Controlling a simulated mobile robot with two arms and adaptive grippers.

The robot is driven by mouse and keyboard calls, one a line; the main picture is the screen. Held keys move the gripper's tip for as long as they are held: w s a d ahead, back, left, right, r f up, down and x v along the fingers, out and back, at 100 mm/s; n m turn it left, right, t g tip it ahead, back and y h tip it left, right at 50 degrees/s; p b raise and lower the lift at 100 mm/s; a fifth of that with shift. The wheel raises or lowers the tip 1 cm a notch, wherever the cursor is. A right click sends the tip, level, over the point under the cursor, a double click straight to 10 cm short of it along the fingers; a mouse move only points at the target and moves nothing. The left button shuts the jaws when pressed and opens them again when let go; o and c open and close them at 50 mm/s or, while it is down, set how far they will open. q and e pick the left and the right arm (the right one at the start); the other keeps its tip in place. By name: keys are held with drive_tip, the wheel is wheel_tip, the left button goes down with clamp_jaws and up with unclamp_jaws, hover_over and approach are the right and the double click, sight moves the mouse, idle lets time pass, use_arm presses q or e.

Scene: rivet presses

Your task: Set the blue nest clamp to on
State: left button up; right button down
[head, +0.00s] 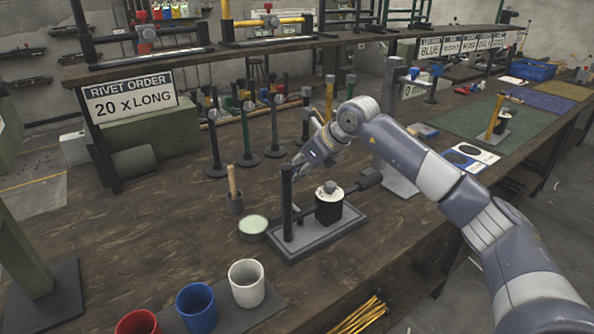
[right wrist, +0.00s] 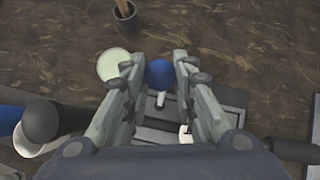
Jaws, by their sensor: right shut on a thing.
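My right gripper (head: 303,163) reaches down over the press (head: 318,236), which has a grey base, a black upright post and a black block with a white top. In the right wrist view, its fingers (right wrist: 155,68) are shut on a round blue knob (right wrist: 159,74), with a short pale stem below it. I take this knob for the blue nest clamp's lever. In the head view the knob is hidden by the gripper. Whether the clamp is on or off cannot be told. My left gripper is not in view.
A pale green round tin (head: 253,226) and a small pot with a wooden stick (head: 234,200) stand left of the press. White (head: 247,284), blue (head: 196,306) and red (head: 137,322) cups stand in front. Several post stands (head: 275,130) rise behind. A rivet order sign (head: 130,95) hangs at left.

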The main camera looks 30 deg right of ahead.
drive_tip(key=shift+s+a+f, duration=0.1)
drive_tip(key=shift+s+f, duration=0.1)
drive_tip(key=shift+f, duration=0.25)
drive_tip(key=shift+s+f, duration=0.2)
drive_tip(key=shift+f, duration=0.25)
drive_tip(key=c, duration=1.6)
unclamp_jaws()
drive_tip(key=shift+c, duration=0.2)
drive_tip(key=o, duration=0.3)
drive_tip(key=shift+s, duration=0.1)
drive_tip(key=shift+o, duration=0.2)
drive_tip(key=v, duration=1.2)
drive_tip(key=shift+r, duration=0.4)
